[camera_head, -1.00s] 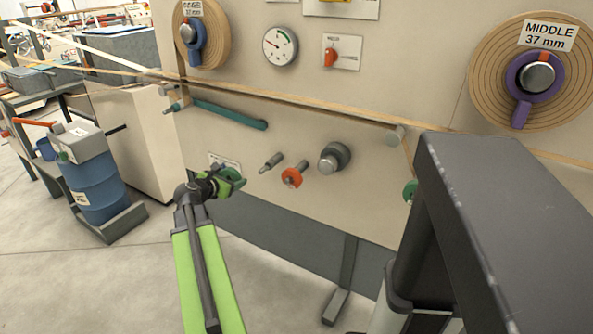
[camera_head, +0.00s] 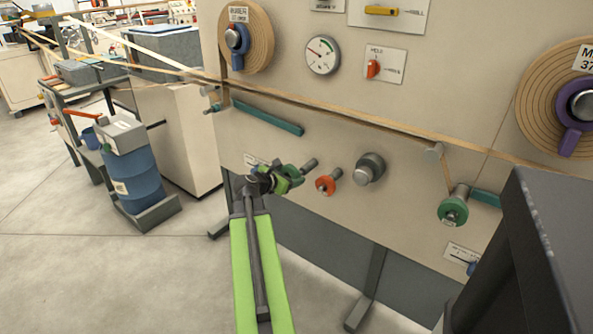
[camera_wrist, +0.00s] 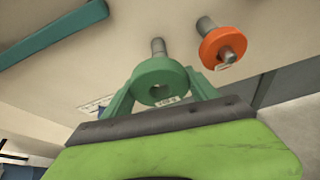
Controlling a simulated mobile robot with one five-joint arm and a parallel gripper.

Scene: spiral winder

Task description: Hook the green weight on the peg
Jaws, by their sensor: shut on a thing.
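My gripper (camera_head: 284,180) is shut on the green weight (camera_wrist: 160,80), a thick ring with a round hole, held between the two green fingers in the wrist view. The green weight also shows in the head view (camera_head: 292,173). A bare grey peg (camera_wrist: 158,47) sticks out of the panel just beyond the ring; its end also shows in the head view (camera_head: 310,164), right beside the gripper. I cannot tell whether the peg's tip is in the ring's hole. An orange weight (camera_wrist: 222,46) sits on another peg to the right.
The beige panel carries a large grey knob (camera_head: 369,168), a teal bar (camera_head: 268,116) and a tape running across. Another green disc (camera_head: 453,210) is on a roller at right. A blue drum (camera_head: 130,178) stands left. The floor before the panel is clear.

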